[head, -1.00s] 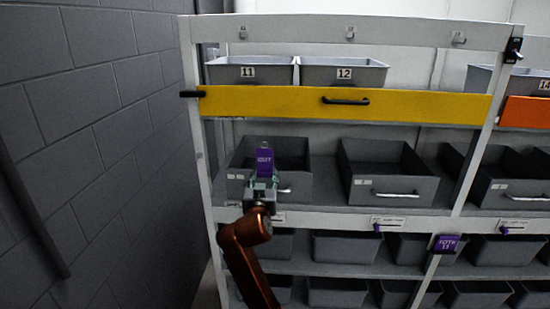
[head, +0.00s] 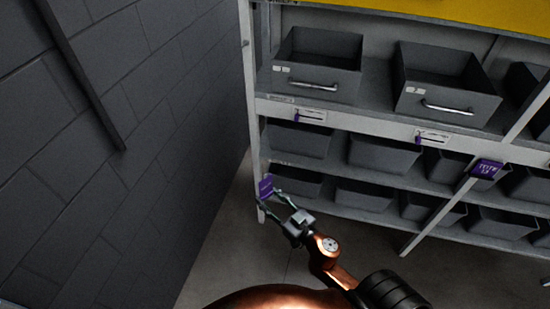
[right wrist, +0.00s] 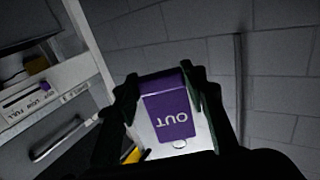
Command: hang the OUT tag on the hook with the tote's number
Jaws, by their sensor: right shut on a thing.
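My right gripper (head: 267,195) is shut on the purple OUT tag (head: 266,185), held in front of the rack's lower left corner, near the left post. In the right wrist view the tag (right wrist: 168,108) sits between both fingers, its white word OUT upside down. A purple sign (head: 487,168) is fixed to the rack at right; its lettering is too small to read surely. The hooks on the top beam and the numbered totes are out of both current views. My left gripper is not in view.
The grey rack (head: 251,100) holds open grey bins (head: 317,65) on its middle shelf and several more below. Small purple sliders (head: 418,139) sit on the shelf-edge label plates. A grey block wall (head: 150,150) stands at left. Bare floor (head: 235,245) lies between.

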